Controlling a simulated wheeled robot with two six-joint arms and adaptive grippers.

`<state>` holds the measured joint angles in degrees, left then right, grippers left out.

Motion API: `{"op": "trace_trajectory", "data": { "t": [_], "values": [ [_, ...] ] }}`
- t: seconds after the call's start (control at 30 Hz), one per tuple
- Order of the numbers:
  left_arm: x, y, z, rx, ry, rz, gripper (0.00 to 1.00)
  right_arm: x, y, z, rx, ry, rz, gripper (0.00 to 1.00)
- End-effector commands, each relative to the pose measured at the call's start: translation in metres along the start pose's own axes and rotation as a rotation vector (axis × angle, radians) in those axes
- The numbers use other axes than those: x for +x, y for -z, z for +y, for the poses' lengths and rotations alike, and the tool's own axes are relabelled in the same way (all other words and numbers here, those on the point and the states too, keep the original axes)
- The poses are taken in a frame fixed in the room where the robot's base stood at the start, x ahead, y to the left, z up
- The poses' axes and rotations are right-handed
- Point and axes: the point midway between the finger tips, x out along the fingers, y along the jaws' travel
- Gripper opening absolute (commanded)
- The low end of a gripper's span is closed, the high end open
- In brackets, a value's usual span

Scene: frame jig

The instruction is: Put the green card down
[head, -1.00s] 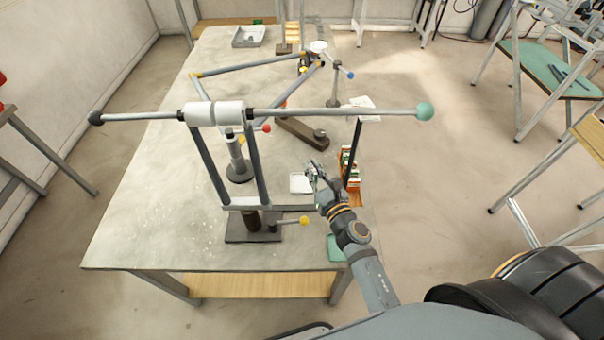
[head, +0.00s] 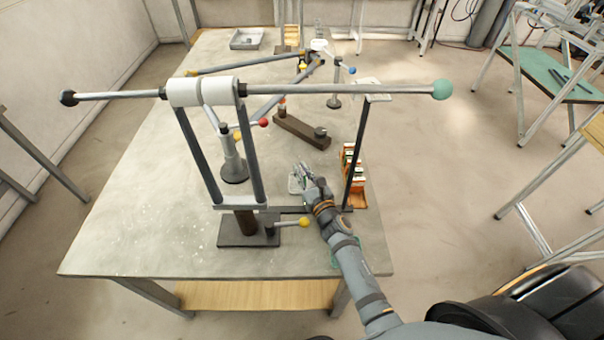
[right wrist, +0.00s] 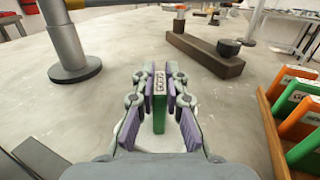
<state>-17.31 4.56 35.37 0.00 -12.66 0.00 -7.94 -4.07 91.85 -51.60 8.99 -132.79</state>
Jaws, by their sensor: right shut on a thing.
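The green card (right wrist: 159,103) has a white label and stands upright between the fingers of my right gripper (right wrist: 159,88), which is shut on it. In the head view, my right gripper (head: 303,172) is over or just beside a small white pad (head: 293,186) on the grey table, and it partly covers the pad. The card is too small there to make out well. I cannot tell whether its lower edge touches the surface. My left gripper is not in view.
A wooden rack (right wrist: 270,135) with orange and green cards stands right of my gripper; it also shows in the head view (head: 360,197). A frame jig (head: 233,208) with a long bar stands left. A dark block (right wrist: 205,55) lies ahead. The table (head: 130,225) is clear at front left.

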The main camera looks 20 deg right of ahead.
Motion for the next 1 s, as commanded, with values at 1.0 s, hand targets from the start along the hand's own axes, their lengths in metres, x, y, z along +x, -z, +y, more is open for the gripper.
{"op": "trace_trajectory", "data": {
  "t": [1.0],
  "values": [
    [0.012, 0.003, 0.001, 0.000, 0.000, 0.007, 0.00, -0.067, 0.003, 0.000, -0.002, 0.000, 0.002, 0.34]
  ]
}}
